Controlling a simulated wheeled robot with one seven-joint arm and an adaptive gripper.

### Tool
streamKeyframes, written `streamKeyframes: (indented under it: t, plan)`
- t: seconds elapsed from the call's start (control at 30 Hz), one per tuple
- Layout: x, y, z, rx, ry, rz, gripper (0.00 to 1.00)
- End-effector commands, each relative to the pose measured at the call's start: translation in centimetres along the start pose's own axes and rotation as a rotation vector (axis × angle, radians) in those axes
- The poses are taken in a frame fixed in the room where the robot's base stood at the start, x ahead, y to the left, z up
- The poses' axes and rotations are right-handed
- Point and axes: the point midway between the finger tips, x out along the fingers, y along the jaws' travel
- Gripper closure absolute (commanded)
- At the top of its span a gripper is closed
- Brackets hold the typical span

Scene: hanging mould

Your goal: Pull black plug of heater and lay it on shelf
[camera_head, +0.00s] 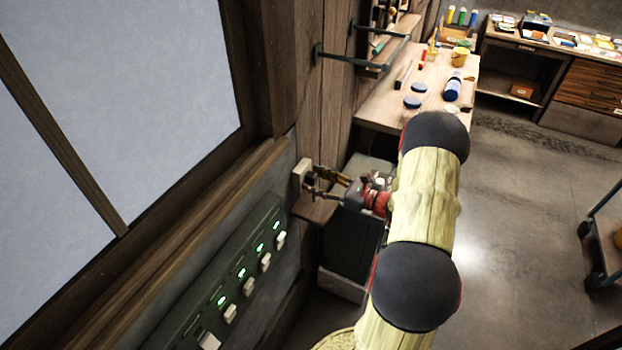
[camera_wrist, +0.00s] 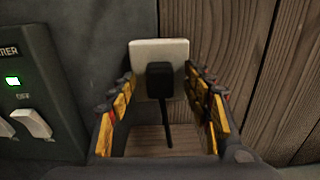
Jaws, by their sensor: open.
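The black plug (camera_wrist: 159,80) sits in a pale wall socket (camera_wrist: 160,50), and its black cord (camera_wrist: 168,122) hangs down from it. My gripper (camera_wrist: 160,90) is open, with one finger on each side of the plug and a visible gap to both. In the head view my gripper (camera_head: 332,184) reaches left to the socket (camera_head: 302,174) on the wall; the plug is hard to make out there. A small wooden shelf (camera_head: 314,208) is just below the socket, and it also shows under the plug in the wrist view (camera_wrist: 145,141).
A dark switch panel (camera_head: 235,285) with several green lights and pale switches runs along the wall left of the socket. A dark box-like unit (camera_head: 350,240) stands below the shelf. A cluttered wooden workbench (camera_head: 390,105) is farther back. Open floor lies to the right.

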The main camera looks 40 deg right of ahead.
Motion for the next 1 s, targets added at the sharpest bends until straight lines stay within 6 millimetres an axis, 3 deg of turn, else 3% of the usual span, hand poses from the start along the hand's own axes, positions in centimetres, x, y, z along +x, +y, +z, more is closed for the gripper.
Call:
streamKeyframes:
  t: [0.8, 1.0]
  plan:
    - [0.0, 0.01, -0.03, 0.0, 0.0, 0.0, 0.5]
    - [0.0, 0.01, -0.03, 0.0, 0.0, 0.0, 0.61]
